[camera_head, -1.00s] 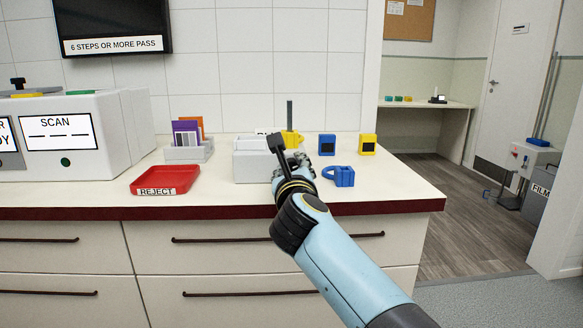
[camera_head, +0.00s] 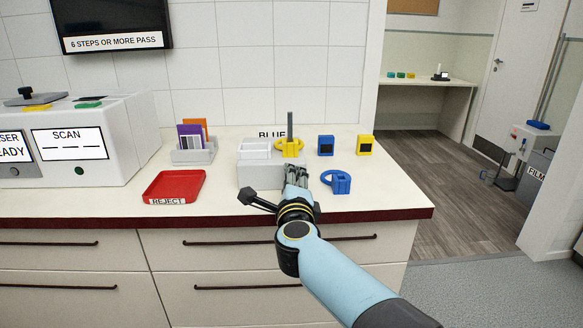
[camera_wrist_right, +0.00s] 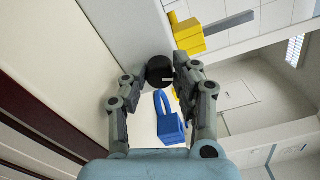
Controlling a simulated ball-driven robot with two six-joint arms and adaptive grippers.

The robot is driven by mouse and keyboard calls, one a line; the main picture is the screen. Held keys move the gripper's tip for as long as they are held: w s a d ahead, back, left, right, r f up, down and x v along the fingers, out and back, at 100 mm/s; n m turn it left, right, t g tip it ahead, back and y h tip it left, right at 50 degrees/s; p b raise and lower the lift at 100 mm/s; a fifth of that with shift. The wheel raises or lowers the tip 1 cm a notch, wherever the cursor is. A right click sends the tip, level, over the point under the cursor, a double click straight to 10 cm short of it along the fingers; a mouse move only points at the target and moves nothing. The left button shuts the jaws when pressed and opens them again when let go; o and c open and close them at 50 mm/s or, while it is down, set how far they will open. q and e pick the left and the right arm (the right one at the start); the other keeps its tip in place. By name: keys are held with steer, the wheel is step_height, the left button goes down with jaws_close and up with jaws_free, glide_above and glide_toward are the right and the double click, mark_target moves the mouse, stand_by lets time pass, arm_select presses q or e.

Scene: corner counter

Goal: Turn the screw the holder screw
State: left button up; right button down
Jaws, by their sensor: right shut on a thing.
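The grey-white holder (camera_head: 262,177) stands near the counter's front edge, with a dark upright post (camera_head: 290,125) and a yellow clamp piece (camera_head: 289,148) around the post's lower part. The holder screw shows in the wrist view as a round black knob (camera_wrist_right: 159,71) with a small pale mark, beside the holder's pale wall. My right gripper (camera_head: 297,170) is at the holder's front right side, its fingers shut on the knob from both sides. In the head view the knob is hidden by the gripper. My left gripper is not in view.
A blue ring piece (camera_head: 337,183) lies just right of my right gripper. Blue (camera_head: 326,145) and yellow (camera_head: 365,145) blocks stand behind it. A red reject tray (camera_head: 174,185) and a card rack (camera_head: 195,152) are to the left. The counter's right end is mostly clear.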

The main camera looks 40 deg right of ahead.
steer(key=n+p, duration=0.2)
steer(key=n, duration=0.1)
steer(key=shift+f+n+p, duration=0.1)
steer(key=shift+n+p, duration=0.4)
steer(key=shift+n, duration=0.1)
steer(key=shift+f, duration=0.1)
steer(key=c, duration=1)
jaws_free()
steer(key=shift+a, duration=0.1)
